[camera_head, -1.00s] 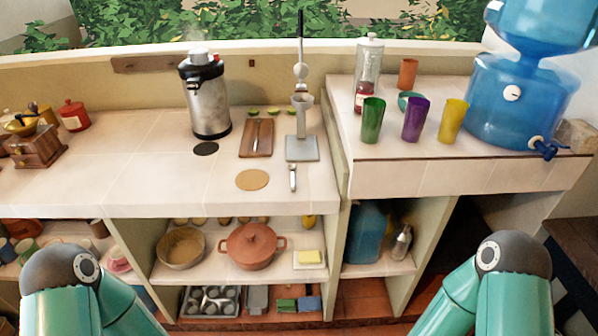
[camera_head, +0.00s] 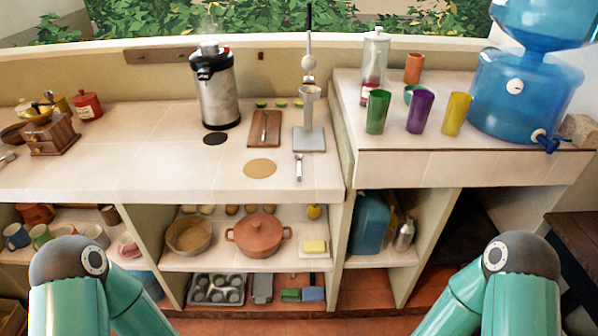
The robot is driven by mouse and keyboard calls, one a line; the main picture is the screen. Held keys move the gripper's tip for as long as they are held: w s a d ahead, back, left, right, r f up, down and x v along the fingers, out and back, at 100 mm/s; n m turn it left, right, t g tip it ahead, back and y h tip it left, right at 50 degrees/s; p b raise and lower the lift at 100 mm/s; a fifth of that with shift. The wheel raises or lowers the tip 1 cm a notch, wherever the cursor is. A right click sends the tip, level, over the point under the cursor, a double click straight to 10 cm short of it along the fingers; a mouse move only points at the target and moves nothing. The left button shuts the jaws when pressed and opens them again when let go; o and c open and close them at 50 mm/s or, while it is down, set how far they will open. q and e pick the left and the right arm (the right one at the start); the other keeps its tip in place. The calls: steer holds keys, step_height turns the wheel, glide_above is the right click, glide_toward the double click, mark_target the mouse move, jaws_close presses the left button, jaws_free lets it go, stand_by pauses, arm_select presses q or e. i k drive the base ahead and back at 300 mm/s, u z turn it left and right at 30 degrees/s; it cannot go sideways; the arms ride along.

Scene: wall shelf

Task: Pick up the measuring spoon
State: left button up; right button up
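I cannot tell for sure which thing is the measuring spoon. A small narrow metal utensil (camera_head: 298,167) lies on the tiled counter (camera_head: 225,180) near its front edge, in front of the grey press stand (camera_head: 309,139). Another small metal piece (camera_head: 8,158) lies at the far left edge of the view, partly cut off and too small to identify. Only teal upper parts of my two arms show at the bottom left and bottom right. Both grippers are outside the view.
A wooden grinder (camera_head: 52,136), a steel flask (camera_head: 218,95), a cutting board (camera_head: 264,130) and a round cork mat (camera_head: 260,168) stand or lie on the counter. Coloured cups and a blue water dispenser (camera_head: 515,90) are on the right ledge. Shelves below hold pots.

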mark_target(298, 157)
steer(key=z, duration=0.05)
steer(key=k, duration=0.45)
steer(key=u, duration=0.55)
steer(key=i, duration=1.35)
steer(key=z, duration=0.05)
